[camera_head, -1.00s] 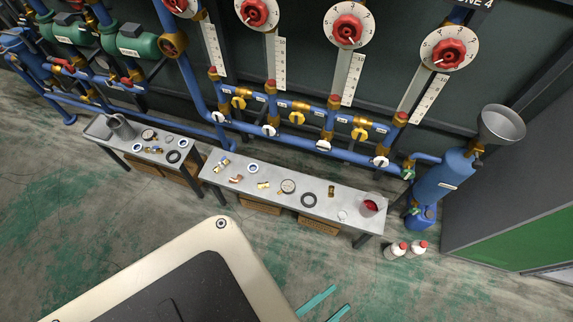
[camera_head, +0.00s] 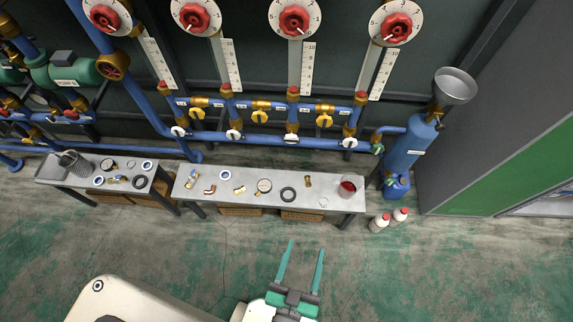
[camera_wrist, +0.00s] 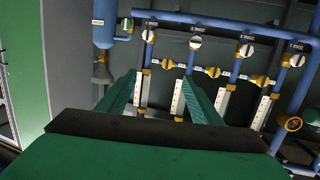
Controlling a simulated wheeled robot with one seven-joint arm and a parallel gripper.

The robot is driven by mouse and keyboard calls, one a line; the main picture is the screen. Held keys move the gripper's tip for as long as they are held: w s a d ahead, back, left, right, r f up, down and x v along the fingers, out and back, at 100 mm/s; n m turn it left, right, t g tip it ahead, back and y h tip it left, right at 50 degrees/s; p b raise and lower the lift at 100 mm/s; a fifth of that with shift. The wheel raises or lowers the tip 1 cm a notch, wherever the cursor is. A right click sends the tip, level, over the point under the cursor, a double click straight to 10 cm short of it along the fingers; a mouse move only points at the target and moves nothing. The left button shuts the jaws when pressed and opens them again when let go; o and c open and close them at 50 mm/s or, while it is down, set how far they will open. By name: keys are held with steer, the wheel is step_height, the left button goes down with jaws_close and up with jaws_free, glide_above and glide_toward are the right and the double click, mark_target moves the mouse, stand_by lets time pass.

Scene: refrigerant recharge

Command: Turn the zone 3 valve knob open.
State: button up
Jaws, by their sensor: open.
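Several red knobs on white numbered dials line the dark wall at the top of the head view. I take the second from the right as the zone 3 valve knob (camera_head: 294,19), since an earlier ZONE 4 sign stood above the rightmost knob (camera_head: 396,28). Its own label is out of view.
A grey bench (camera_head: 330,204) with loose fittings and a red-filled cup stands between my gripper and the pipes. A blue tank (camera_head: 406,150) with a funnel (camera_head: 455,86) and two white bottles (camera_head: 380,223) are at the right. The floor before the bench is clear.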

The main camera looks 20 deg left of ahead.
steer(key=w+a+f+n+y, duration=0.1)
steer(key=w+a+f, duration=0.2)
steer(key=w+f, duration=0.3)
steer(key=w+a+f+y, duration=0.1)
steer(key=w+a+f, duration=0.15)
steer(key=w, duration=0.55)
steer(key=n+t+y, duration=0.1)
steer(key=y, duration=0.1)
glide_toward(292, 141)
steer(key=x, duration=0.4)
steer(key=shift+w, duration=0.1)
steer(key=x, duration=0.4)
steer(key=shift+a+r, duration=0.1)
steer(key=shift+a, duration=0.3)
steer(key=shift+d, duration=0.15)
steer(key=c, duration=1.1)
steer(key=shift+o, duration=0.2)
steer(key=shift+n, duration=2.5)
steer(key=shift+d, duration=0.1)
